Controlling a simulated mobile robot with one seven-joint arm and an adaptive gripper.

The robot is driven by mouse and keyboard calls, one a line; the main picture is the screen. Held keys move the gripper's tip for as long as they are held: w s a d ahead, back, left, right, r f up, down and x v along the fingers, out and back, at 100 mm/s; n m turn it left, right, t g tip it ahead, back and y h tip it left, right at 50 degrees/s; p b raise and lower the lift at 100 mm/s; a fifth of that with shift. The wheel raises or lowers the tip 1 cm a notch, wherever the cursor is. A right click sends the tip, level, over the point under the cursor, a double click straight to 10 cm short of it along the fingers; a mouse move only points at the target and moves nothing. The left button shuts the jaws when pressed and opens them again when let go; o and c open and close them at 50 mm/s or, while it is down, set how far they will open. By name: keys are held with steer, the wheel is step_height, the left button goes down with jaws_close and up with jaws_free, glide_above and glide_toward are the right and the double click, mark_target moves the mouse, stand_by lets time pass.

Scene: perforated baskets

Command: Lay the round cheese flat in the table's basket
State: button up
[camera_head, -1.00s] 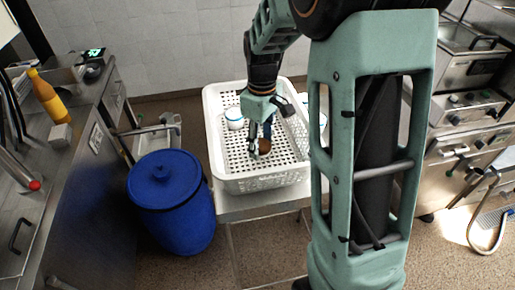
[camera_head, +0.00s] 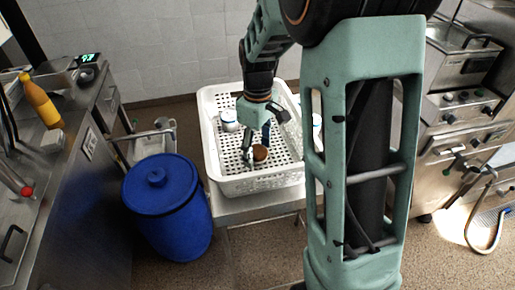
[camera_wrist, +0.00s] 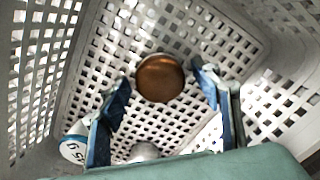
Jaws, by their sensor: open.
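The round cheese, a brown disc (camera_head: 260,153), lies in the white perforated basket (camera_head: 262,184) on the table. In the wrist view the cheese (camera_wrist: 160,77) shows its round face and looks flat on the basket's floor. My gripper (camera_head: 257,148) reaches down into the basket, right at the cheese. In the wrist view its blue fingers stand apart on either side of the cheese, with my gripper (camera_wrist: 163,85) open. I see a gap between each finger and the cheese, so it does not look gripped.
A white tub with blue marking (camera_head: 229,119) stands in the basket's far left; it also shows in the wrist view (camera_wrist: 74,149). The basket walls rise close around my gripper. A blue barrel (camera_head: 162,200) stands left of the table. Steel counters flank both sides.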

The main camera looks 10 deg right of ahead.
mark_target(258, 150)
step_height(258, 150, up, 12)
steer(key=shift+r, duration=0.15)
stand_by(0.6)
